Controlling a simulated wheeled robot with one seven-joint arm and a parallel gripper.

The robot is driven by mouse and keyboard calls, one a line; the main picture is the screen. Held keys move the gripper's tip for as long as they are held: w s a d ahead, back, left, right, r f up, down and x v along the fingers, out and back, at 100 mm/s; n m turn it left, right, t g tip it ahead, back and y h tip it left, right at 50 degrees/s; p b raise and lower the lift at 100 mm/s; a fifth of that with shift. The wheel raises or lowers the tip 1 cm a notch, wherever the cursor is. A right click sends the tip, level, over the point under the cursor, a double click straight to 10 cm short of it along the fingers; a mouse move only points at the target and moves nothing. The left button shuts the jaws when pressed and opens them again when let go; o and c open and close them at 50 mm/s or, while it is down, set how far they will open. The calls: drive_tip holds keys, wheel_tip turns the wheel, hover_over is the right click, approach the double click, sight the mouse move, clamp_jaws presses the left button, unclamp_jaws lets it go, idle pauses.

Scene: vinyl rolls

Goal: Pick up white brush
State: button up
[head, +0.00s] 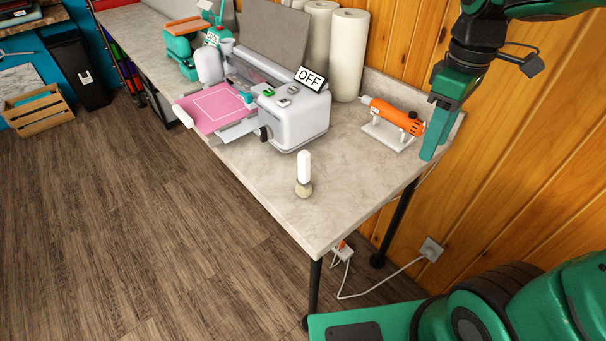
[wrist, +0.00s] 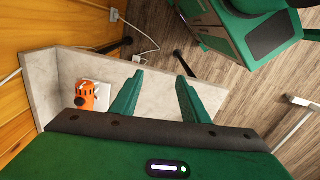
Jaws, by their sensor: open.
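The white brush (head: 304,170) stands near the front right part of the table, its white handle upward and a beige lower end on the tabletop. My gripper (head: 432,150) is at the right end of the table in the head view, to the right of the brush and well apart from it. In the wrist view my gripper (wrist: 160,82) shows two green fingers spread apart with nothing between them. The brush does not show in the wrist view.
An orange heat tool (head: 398,117) rests on a white stand just left of my gripper; it also shows in the wrist view (wrist: 88,95). A white cutting machine (head: 294,115) with a pink mat (head: 212,108) stands behind the brush. The tabletop (head: 350,185) right of the brush is clear.

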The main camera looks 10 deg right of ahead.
drive_tip(key=w+a+r+n, duration=0.1)
drive_tip(key=w+a+n, duration=0.2)
drive_tip(key=a+n, duration=0.3)
drive_tip(key=w+a+r+n, duration=0.1)
drive_tip(key=w+a+n, duration=0.25)
drive_tip(key=a, duration=0.45)
drive_tip(key=n, duration=0.7)
approach(304, 152)
drive_tip(key=shift+s+d+f, duration=0.1)
drive_tip(key=shift+d+f, duration=0.05)
drive_tip(key=shift+d, duration=0.25)
drive_tip(key=shift+a+f, duration=0.2)
drive_tip(key=shift+f, duration=0.05)
wheel_tip(304, 152, down, 10)
drive_tip(key=shift+a+f, duration=0.1)
drive_tip(key=shift+a, duration=0.05)
clamp_jaws()
